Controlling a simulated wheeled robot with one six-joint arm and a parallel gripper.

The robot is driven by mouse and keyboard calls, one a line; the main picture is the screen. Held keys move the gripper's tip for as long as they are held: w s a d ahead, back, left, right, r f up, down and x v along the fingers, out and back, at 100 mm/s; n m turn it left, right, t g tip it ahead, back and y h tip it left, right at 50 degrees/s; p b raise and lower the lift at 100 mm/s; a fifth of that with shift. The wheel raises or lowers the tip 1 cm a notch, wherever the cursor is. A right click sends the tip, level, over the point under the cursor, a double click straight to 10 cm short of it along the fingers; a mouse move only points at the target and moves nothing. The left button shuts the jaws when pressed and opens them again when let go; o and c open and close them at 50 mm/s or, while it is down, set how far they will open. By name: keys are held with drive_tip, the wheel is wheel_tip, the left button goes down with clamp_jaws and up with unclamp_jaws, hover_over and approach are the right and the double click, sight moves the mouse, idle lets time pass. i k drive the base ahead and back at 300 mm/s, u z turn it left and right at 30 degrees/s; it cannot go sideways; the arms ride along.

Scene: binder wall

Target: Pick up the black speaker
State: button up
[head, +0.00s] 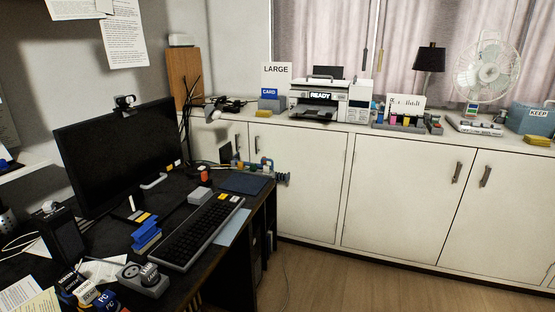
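A black upright box (67,236), which looks like the black speaker, stands on the dark desk (205,262) at the left. It is in front of the lower left of the monitor, with a small pale item on or behind its top. A second small dark upright shape (225,152) stands at the desk's far end against the white cabinets; I cannot tell whether it is also a speaker. My gripper is not in view.
The monitor (120,155) and keyboard (200,232) fill the desk's middle. A blue stapler-like item (146,234), a grey control box (143,280) and papers crowd the front left. White cabinets (395,195) line the back wall. Wooden floor (335,280) is clear at right.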

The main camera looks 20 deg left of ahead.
sight(59, 230)
drive_tip(key=i, duration=1.35)
drive_tip(key=u, duration=3.15)
drive_tip(key=i, duration=1)
